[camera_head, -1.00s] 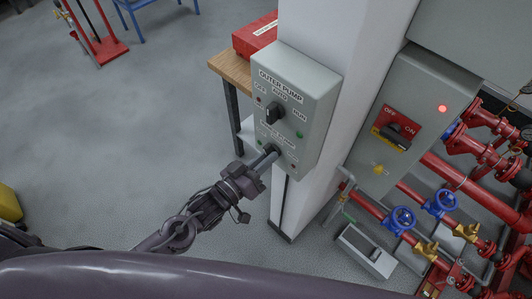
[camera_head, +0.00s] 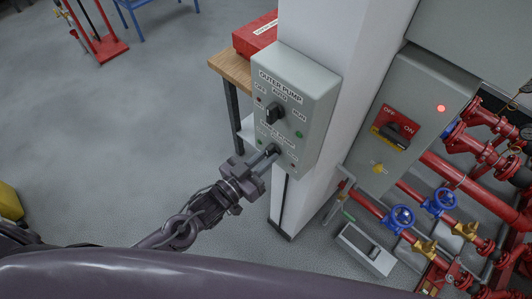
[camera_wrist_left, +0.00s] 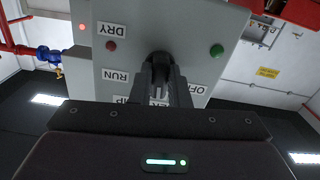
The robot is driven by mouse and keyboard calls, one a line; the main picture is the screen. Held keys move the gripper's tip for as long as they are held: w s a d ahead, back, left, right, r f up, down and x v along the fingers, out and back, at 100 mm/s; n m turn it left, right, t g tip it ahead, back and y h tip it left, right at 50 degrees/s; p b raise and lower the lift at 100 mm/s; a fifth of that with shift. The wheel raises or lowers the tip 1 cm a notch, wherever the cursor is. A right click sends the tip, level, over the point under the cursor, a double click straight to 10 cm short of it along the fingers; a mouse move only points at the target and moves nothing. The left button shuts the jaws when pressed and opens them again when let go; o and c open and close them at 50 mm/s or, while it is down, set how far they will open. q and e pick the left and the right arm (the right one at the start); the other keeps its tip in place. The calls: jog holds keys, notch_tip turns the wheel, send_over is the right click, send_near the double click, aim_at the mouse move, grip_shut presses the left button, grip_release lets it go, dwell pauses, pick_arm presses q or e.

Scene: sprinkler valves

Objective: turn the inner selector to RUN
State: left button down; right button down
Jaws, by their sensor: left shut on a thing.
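The grey pump control box (camera_head: 318,92) hangs on the white pillar. Its upper selector (camera_head: 274,112), under the OUTER PUMP label, is a black knob. The inner selector (camera_wrist_left: 160,62) is the lower black knob, between my left fingers in the left wrist view. My left gripper (camera_head: 268,156) reaches in from the lower left and is shut on it. In the wrist view the labels appear upside down, with RUN (camera_wrist_left: 116,76) left of the fingers and OFF at the right. The fingers hide part of the lettering and the knob's pointer. My right gripper is not in view.
A grey cabinet (camera_head: 420,88) with a red and black OFF/ON switch stands to the right. Red pipes with blue valve wheels (camera_head: 401,217) lie beyond it. A wooden table (camera_head: 232,70) with a red case is behind the box. The floor at left is mostly clear.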

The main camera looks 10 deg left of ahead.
pick_arm(q)
jog(key=m, duration=0.3)
jog(key=shift+m+p, duration=0.35)
jog(key=shift+m, duration=1.45)
jog(key=m, duration=0.3)
jog(key=c, duration=1.3)
grip_release()
jog(key=shift+p, duration=0.3)
